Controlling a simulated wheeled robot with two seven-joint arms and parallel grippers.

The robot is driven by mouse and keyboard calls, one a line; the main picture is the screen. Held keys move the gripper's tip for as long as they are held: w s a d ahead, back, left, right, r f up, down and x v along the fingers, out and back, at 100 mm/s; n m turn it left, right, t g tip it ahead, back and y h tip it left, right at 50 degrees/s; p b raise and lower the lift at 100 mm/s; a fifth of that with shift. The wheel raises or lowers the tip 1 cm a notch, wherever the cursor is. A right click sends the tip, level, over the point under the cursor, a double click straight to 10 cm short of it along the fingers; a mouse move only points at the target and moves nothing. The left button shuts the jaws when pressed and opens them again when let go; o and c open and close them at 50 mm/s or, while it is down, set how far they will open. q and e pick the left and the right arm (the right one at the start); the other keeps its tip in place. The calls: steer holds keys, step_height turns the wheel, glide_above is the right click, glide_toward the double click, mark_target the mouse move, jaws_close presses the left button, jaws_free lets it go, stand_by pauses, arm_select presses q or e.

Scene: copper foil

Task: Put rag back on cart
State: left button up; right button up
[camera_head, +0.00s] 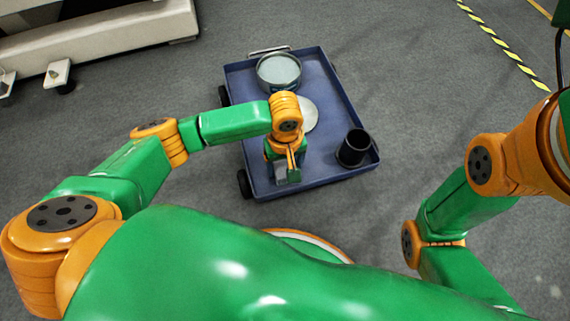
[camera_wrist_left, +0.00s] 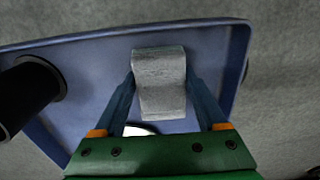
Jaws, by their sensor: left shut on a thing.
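The blue cart (camera_head: 326,165) stands on the floor ahead of me. My left gripper (camera_head: 287,175) is over the cart's near left part. In the left wrist view the left gripper (camera_wrist_left: 160,82) is shut on a grey folded rag (camera_wrist_left: 160,98), with a finger on each side. The rag is over the cart's blue top (camera_wrist_left: 95,50); whether it touches the surface I cannot tell. In the head view the rag (camera_head: 280,173) is small and partly covered by the gripper. My right arm is at the right, and its gripper is out of view.
On the cart are a round pan-like container (camera_head: 279,72) at the back, a pale disc (camera_head: 309,114) partly behind my left wrist, and a black cup (camera_head: 353,149) at the near right. A white machine (camera_head: 100,35) stands back left. The cart's middle right is clear.

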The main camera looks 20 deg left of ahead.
arm_select(q)
steer(key=o, duration=1.4)
